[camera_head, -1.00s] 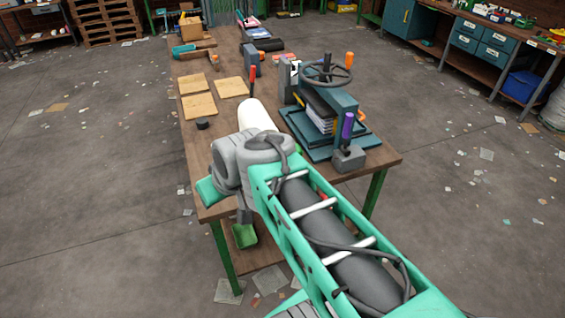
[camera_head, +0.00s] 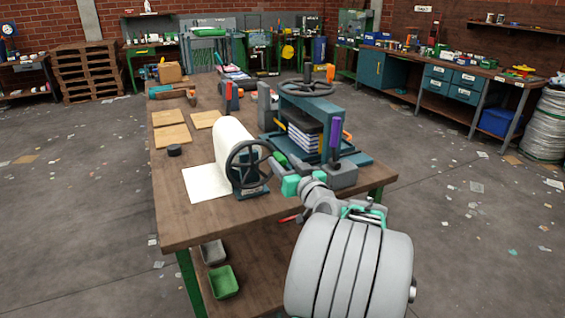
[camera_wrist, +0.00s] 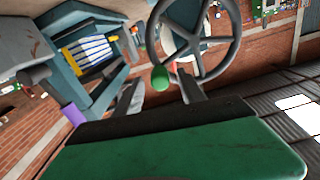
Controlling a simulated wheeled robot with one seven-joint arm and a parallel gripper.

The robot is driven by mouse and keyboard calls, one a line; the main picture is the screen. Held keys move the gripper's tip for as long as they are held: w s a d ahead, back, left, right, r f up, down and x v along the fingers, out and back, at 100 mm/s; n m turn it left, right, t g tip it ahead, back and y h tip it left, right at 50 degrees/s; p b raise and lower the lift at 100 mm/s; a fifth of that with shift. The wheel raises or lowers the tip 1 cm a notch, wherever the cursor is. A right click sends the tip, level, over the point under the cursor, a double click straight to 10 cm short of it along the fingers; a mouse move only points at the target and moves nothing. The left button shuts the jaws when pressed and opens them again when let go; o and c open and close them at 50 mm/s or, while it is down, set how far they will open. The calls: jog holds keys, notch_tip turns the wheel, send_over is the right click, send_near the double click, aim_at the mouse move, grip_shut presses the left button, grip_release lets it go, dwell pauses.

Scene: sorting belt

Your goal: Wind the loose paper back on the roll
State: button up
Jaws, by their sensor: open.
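The paper roll (camera_head: 230,140) is a cream cylinder lying on the wooden bench. A loose sheet (camera_head: 204,183) hangs from it flat on the bench top to its left. A black spoked handwheel (camera_head: 236,152) stands at the roll's near end. It also shows in the wrist view (camera_wrist: 233,45), with a green knob (camera_wrist: 160,77) on its rim. My gripper (camera_head: 279,172) is at the right of the handwheel, open. In the wrist view its two grey fingers (camera_wrist: 158,85) are on either side of the knob; whether they touch it I cannot tell.
A dark teal press (camera_head: 322,103) with a stack of sheets stands close right of my gripper. A purple-handled tool (camera_head: 335,137) stands at its front. Brown boards (camera_head: 172,136) and a small black puck (camera_head: 173,150) lie left of the roll. The bench's front left is clear.

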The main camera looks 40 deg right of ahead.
jog(key=shift+w+d, duration=0.2)
jog(key=shift+w, duration=0.45)
jog(key=shift+c, duration=0.5)
grip_shut()
dwell(0.5)
